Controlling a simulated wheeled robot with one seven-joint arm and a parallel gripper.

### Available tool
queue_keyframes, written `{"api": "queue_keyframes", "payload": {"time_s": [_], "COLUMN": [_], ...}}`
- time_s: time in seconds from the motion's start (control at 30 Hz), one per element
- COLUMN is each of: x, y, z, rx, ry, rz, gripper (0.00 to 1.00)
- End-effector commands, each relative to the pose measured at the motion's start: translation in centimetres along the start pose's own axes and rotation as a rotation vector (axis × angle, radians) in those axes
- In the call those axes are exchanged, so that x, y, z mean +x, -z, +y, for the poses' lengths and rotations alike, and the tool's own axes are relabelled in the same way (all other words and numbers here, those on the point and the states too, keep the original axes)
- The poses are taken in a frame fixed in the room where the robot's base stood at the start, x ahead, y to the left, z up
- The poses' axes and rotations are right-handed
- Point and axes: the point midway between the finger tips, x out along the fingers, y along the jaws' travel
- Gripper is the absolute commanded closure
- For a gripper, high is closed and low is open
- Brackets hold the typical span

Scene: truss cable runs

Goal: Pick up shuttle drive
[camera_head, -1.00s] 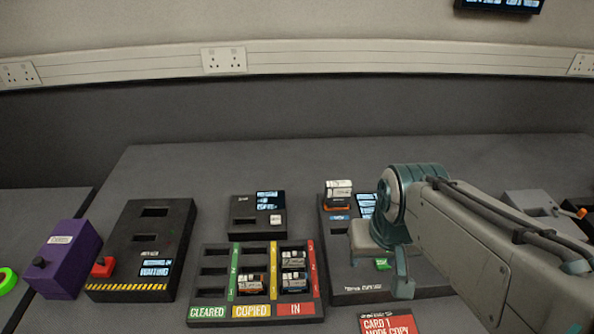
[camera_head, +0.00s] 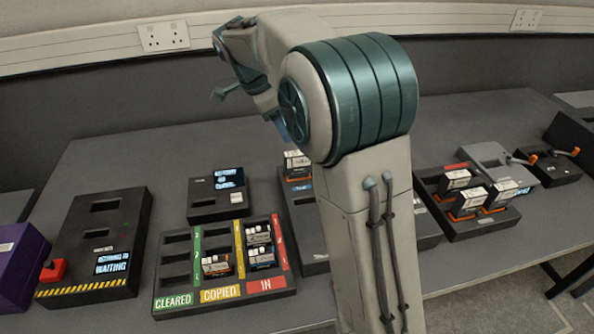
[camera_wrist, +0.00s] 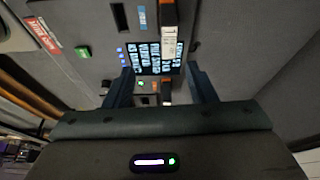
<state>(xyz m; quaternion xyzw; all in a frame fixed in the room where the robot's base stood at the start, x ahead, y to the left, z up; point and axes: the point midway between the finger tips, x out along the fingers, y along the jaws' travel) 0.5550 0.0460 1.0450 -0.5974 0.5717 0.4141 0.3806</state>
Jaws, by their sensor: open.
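A drive with a white label and orange trim (camera_head: 297,165) stands in a slot of the black copy station (camera_head: 305,235), partly behind my arm in the head view. No readable name marks it as the shuttle drive. In the wrist view the labelled drive (camera_wrist: 169,42) lies beyond my fingertips, beside the station's lit screen (camera_wrist: 152,55). My gripper (camera_wrist: 162,85) is open, its two dark fingers apart with nothing seen held between them. Similar orange-trimmed drives (camera_head: 468,198) sit in a black tray (camera_head: 455,232) at the right.
A black sorting rack (camera_head: 172,281) holds several small cards in its COPIED and IN columns. A small black reader (camera_head: 205,205) stands behind it. A black box with a WAITING screen (camera_head: 75,255) and a purple box (camera_head: 15,262) stand left. The back of the table is clear.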

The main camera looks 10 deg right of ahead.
Motion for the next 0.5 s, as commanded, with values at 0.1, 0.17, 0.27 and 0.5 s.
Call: {"api": "queue_keyframes", "payload": {"time_s": [0.1,0.17,0.27,0.5], "x": [0.5,1.1,3.0,7.4], "y": [-0.3,-0.3,-0.2,-0.1], "z": [-0.7,-0.8,-0.8,-0.8], "rx": [0.051,0.06,0.063,0.061], "ry": [-0.005,-0.007,-0.01,-0.007], "rz": [0.015,0.018,0.019,0.018], "gripper": [0.49,0.49,0.49,0.49]}}
